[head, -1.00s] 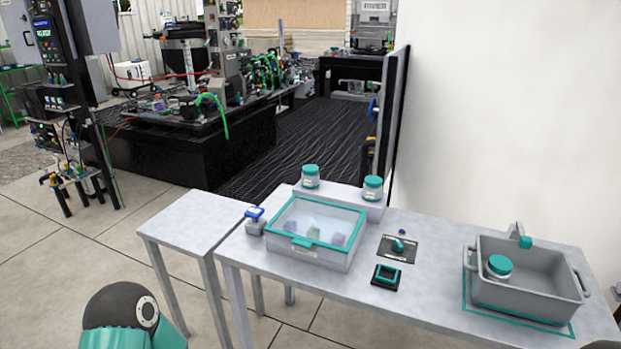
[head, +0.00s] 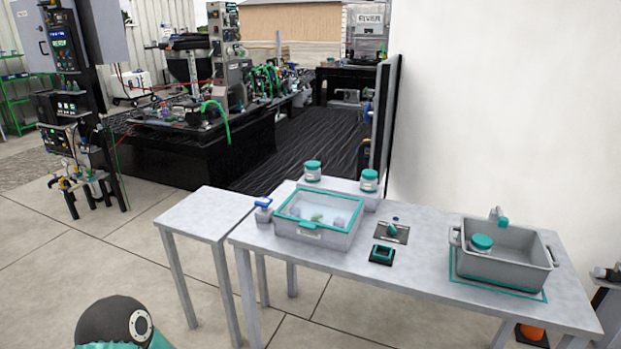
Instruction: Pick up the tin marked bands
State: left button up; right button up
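Three round tins with teal lids are in the head view. One tin (head: 312,171) and another tin (head: 369,180) stand upright on a raised ledge at the back of the grey table. A third tin (head: 481,244) is inside the grey tote (head: 508,269) at the table's right. The tins' labels are too small to read, so I cannot tell which is marked bands. Neither of my grippers is in view; only part of my own arm shows at bottom left.
A black switch plate (head: 391,232) and a black-and-teal block (head: 382,255) lie mid-table. A lower side table (head: 203,213) stands left.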

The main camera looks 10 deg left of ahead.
aim_at(312, 177)
jog(key=u, duration=4.5)
jog(key=k, duration=0.1)
jog(key=z, duration=2.7)
jog(key=i, duration=1.2)
jog(key=z, duration=1.4)
